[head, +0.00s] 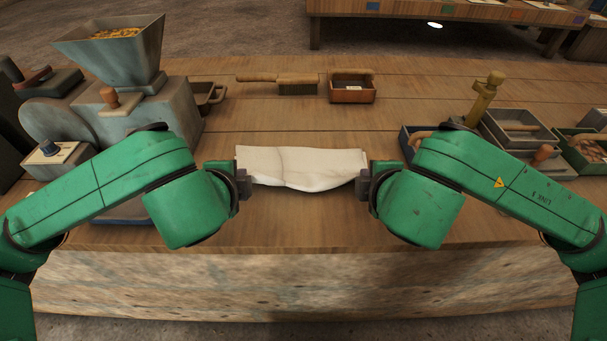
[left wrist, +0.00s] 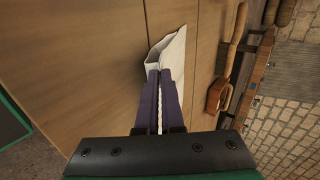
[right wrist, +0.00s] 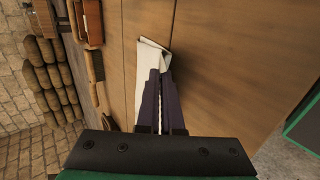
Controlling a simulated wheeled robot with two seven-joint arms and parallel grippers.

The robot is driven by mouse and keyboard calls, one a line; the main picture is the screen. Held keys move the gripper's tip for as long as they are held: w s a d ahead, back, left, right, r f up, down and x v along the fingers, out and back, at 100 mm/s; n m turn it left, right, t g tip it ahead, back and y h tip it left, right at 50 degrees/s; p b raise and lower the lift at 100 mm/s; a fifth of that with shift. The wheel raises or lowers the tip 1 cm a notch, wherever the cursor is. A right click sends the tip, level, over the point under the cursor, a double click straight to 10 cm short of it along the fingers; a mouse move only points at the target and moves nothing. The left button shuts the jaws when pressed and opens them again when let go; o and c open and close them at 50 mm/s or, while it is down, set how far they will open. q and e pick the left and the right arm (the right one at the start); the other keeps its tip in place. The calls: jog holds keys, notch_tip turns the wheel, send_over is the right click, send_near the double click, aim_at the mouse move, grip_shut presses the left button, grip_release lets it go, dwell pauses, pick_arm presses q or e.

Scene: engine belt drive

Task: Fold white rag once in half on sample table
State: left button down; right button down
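The white rag (head: 302,166) lies on the wooden table (head: 300,230) between my two grippers. Its near edge sags and wrinkles in the middle, and a crease runs across it. My left gripper (head: 246,184) is at the rag's near left corner. In the left wrist view its dark fingers (left wrist: 159,76) are closed with a white strip of cloth between them. My right gripper (head: 363,184) is at the near right corner. In the right wrist view its fingers (right wrist: 161,76) are also closed with white cloth between them. The rag's underside is hidden.
A grey grinder with a hopper (head: 115,50) stands at the left. A brush (head: 285,83) and a small brown box (head: 351,92) lie behind the rag. Grey trays (head: 520,130) and a brass-coloured tool (head: 484,98) stand at the right. The table in front of the rag is clear.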

pick_arm(q)
jog(key=shift+s+f+t, duration=0.4)
jog(key=shift+f, duration=0.25)
pick_arm(e)
jog(key=shift+s+f+t, duration=0.4)
jog(key=shift+f, duration=0.2)
pick_arm(q)
jog(key=c, duration=0.7)
grip_release()
jog(key=shift+r, duration=0.1)
pick_arm(e)
jog(key=c, duration=0.7)
grip_release()
